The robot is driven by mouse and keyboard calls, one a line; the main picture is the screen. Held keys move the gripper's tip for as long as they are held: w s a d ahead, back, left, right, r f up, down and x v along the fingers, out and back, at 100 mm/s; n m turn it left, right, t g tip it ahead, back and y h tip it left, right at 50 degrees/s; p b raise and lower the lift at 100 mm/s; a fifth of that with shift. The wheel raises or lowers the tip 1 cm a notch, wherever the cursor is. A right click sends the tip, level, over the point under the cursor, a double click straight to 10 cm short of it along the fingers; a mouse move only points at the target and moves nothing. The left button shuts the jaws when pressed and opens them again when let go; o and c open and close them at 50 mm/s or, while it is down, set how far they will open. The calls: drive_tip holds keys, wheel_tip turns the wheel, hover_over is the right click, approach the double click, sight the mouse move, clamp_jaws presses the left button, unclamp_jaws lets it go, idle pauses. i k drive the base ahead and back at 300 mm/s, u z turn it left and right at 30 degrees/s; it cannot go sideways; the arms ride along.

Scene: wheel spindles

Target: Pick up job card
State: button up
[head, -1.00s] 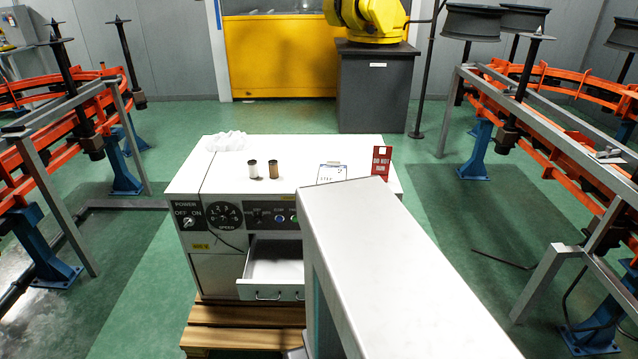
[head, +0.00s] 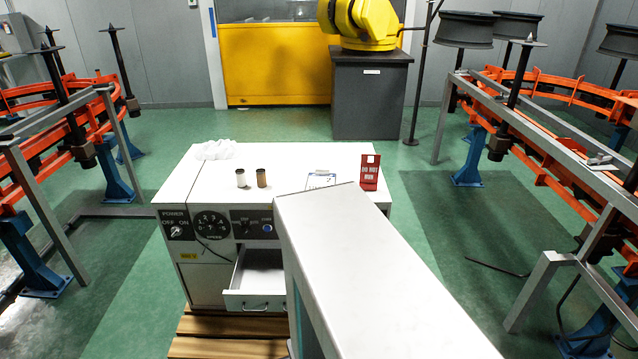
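A white card with dark print and a blue edge, which looks like the job card (head: 321,180), lies on top of the white control cabinet (head: 290,165). Its near edge is partly hidden behind my own arm. A red "DO NOT RUN" sign (head: 370,173) stands just to its right. My gripper is out of the picture; only a pale link of my arm shows in front of the cabinet.
Two small cylinders, one pale (head: 241,178) and one brown (head: 261,178), stand left of the card. A crumpled white cloth (head: 216,150) lies at the back left. An open drawer (head: 257,280) juts from the cabinet front. Orange conveyor rails (head: 560,140) flank both sides.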

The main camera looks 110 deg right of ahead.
sight(320, 178)
drive_tip(key=u, duration=0.3)
drive_tip(key=k, duration=1.9)
drive_tip(key=z, duration=1.1)
drive_tip(key=k, duration=1)
drive_tip(key=u, duration=0.1)
